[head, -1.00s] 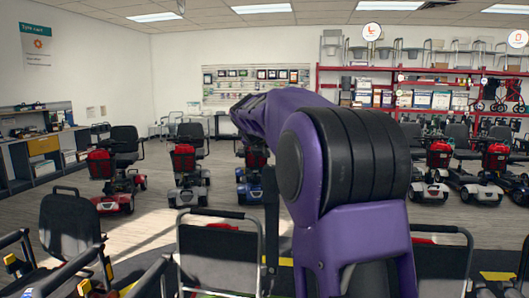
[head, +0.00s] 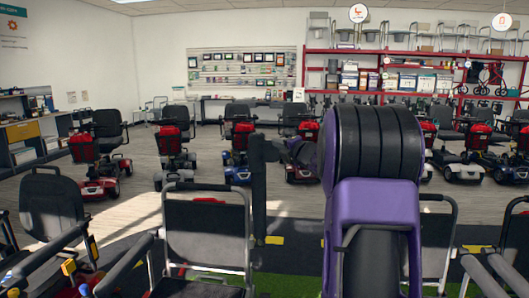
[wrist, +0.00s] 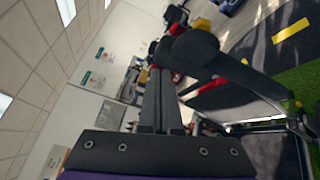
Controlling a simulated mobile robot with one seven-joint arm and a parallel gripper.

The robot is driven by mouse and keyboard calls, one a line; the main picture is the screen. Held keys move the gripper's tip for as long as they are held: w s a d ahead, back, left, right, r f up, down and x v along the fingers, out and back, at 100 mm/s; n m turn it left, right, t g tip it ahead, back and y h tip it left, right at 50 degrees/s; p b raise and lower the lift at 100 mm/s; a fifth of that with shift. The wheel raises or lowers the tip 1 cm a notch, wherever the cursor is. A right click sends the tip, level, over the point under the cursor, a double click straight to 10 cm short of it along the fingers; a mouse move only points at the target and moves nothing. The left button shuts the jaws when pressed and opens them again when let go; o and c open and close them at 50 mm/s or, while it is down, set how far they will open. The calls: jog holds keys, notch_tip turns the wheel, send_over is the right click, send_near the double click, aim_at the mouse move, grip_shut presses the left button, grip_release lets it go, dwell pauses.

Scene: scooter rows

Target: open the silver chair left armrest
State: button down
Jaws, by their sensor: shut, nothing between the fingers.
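A chair with a silver frame and dark back (head: 207,232) stands left of centre in the head view, facing me. A dark padded bar (head: 125,264) slants along its left side; I cannot tell how far it is swung out. A similar silver-framed chair (head: 437,243) stands to the right, partly hidden by my purple arm. In the wrist view, my gripper (wrist: 156,98) has its black fingers together and empty. A dark padded bar (wrist: 225,62) lies just right of the fingers, seemingly apart from them. I cannot tell which chair it belongs to.
A black chair (head: 52,207) with armrests stands at the left. Rows of scooters (head: 98,150) stand behind the chairs, before red shelving (head: 340,72). Green flooring (head: 285,285) and dark floor with yellow marks (head: 274,240) lie around the silver chairs.

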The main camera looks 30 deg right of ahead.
jog(key=s+f+m+y+b, duration=0.1)
jog(key=s+f+y, duration=0.2)
jog(key=s+y, duration=0.1)
send_near(258, 140)
jog(key=w+a, duration=0.2)
jog(key=a, duration=0.2)
jog(key=shift+w+d+f+t+p, duration=0.15)
jog(key=shift+w+d+p, duration=0.15)
jog(key=shift+w, duration=0.2)
jog(key=shift+w+d+f+t+p, duration=0.15)
jog(key=shift+w+d+p, duration=0.2)
jog(key=shift+w, duration=0.2)
jog(key=shift+w+d+r, duration=0.15)
jog(key=shift+w+d, duration=0.4)
jog(key=shift+w, duration=0.3)
